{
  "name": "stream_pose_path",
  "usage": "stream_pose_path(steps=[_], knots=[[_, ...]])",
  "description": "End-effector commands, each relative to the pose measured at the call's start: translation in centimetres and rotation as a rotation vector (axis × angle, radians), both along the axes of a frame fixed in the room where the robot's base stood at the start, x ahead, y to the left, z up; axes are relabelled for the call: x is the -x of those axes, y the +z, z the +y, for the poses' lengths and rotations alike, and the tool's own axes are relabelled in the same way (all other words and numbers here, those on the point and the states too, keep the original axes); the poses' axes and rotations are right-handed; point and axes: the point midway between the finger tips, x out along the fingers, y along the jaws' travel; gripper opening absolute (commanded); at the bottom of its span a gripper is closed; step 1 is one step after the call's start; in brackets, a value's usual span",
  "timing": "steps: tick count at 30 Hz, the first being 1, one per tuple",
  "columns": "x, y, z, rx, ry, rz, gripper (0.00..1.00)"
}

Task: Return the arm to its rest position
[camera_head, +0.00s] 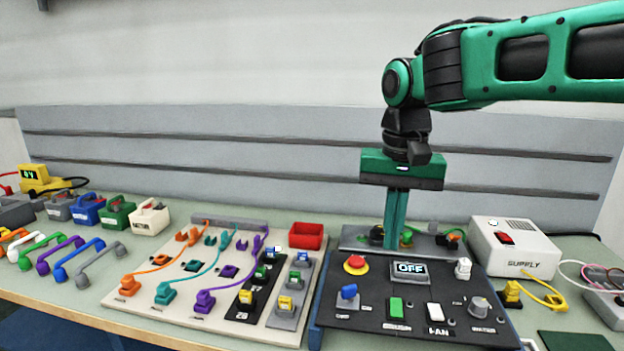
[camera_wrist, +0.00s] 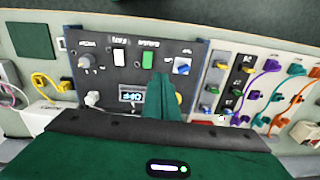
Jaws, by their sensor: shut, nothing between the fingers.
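My gripper (camera_head: 393,245) hangs down from the green arm at the right of the head view, with its two long green fingers together and nothing between them. The fingertips are above the back edge of the dark control panel (camera_head: 345,321), behind its OFF display (camera_head: 408,271). In the wrist view the closed fingers (camera_wrist: 163,85) point at the panel and cover part of it. I cannot tell whether the fingertips touch anything.
A red emergency button (camera_head: 355,263) stands near the fingers. The white supply box (camera_head: 513,248) is right of them. A pale board with plugs and cables (camera_head: 150,291), a red tray (camera_head: 306,235) and several handled boxes (camera_head: 117,215) are to the left. The wall (camera_head: 250,150) rises behind.

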Motion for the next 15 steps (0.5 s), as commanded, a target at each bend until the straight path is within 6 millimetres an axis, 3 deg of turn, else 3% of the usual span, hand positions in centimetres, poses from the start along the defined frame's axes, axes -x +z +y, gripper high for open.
stream_pose_path(steps=[8,15], knots=[[1.4,-1.9,-5.7,0.005,-0.048,0.005,0.0],[4.6,-4.6,-13.2,0.006,-0.127,0.01,0.0]])
